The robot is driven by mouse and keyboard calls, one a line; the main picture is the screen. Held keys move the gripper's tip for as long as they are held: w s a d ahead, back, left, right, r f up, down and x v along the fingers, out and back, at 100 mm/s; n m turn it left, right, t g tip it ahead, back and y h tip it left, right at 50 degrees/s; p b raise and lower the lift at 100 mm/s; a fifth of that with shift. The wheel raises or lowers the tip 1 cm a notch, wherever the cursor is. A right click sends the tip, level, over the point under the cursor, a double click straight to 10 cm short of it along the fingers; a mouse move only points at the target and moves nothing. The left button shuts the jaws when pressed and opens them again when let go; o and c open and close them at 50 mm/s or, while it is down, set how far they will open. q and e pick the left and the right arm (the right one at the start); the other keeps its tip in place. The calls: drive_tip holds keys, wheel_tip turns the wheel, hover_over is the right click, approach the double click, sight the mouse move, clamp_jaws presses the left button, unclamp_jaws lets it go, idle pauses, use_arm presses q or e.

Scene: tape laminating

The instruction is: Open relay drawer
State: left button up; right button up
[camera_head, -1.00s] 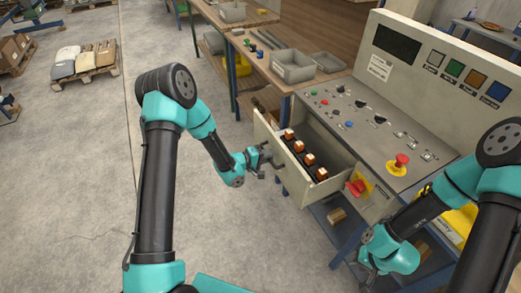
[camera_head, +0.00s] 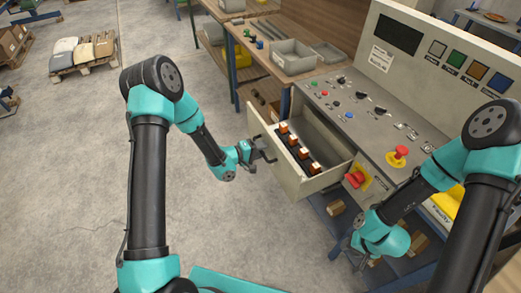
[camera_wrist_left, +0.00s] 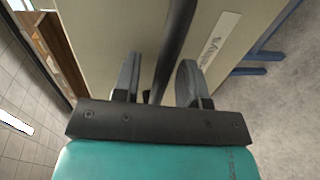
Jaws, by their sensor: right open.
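The relay drawer (camera_head: 274,160) is a beige drawer pulled well out of the control console in the head view. Several orange-and-white relays (camera_head: 299,153) sit in a dark row inside it. In the left wrist view the handle (camera_wrist_left: 176,40) passes between the two fingers (camera_wrist_left: 158,82), in front of the drawer's beige face (camera_wrist_left: 105,30). My right gripper (camera_head: 363,258) is open and empty, low in front of the console's right side, partly hidden by its own arm.
The console top (camera_head: 345,110) carries buttons, switches and a red emergency stop (camera_head: 399,153). A red knob on a yellow plate (camera_head: 357,178) is right of the drawer. A workbench with a grey bin (camera_head: 294,56) stands behind. The floor left of the drawer is clear.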

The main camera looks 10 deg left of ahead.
use_arm(q)
drive_tip(key=v, duration=1.7)
drive_tip(key=shift+a, duration=0.2)
drive_tip(key=shift+s, duration=0.1)
drive_tip(key=s+d+f+m+g+y, duration=0.1)
drive_tip(key=s+d+f+g+y, duration=0.15)
drive_tip(key=f, duration=0.25)
drive_tip(key=s+d+f+m+g+y, duration=0.1)
drive_tip(key=f+m+y, duration=0.15)
drive_tip(key=f, duration=0.25)
drive_tip(key=s+d+f+m+g+y, duration=0.1)
drive_tip(key=s+d+f+g, duration=0.1)
drive_tip(key=s, duration=0.4)
drive_tip(key=s+d+f+m+g+y, duration=0.1)
drive_tip(key=s+f+m+g+y, duration=0.1)
drive_tip(key=s+g, duration=0.2)
drive_tip(key=shift+s+d, duration=0.4)
drive_tip(key=shift+s, duration=0.55)
